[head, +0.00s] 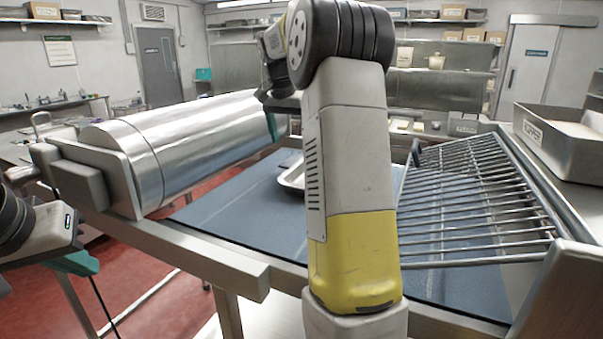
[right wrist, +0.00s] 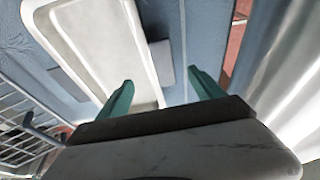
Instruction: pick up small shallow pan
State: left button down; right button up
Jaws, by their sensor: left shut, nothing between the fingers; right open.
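The small shallow pan (head: 292,178) lies on the blue mat in the head view, mostly hidden behind my right arm. In the right wrist view the pale pan (right wrist: 90,40) fills the upper left. My right gripper (right wrist: 162,92) is open there, one finger over the pan's inside and the other past its side wall, over the mat. I cannot tell its height above the rim. In the head view my right gripper (head: 271,122) is largely hidden, with a teal finger showing. My left gripper (head: 76,264) is shut and empty at lower left, off the table.
A large steel cylinder (head: 190,145) lies along the table's left side. A tilted wire rack (head: 470,200) stands on the right, beside a labelled steel bin (head: 545,140). The blue mat (head: 230,210) is bare left of the pan.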

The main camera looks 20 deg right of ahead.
aim_at(294, 160)
jog(key=x, duration=0.8)
jog(key=shift+r, duration=0.1)
grip_shut()
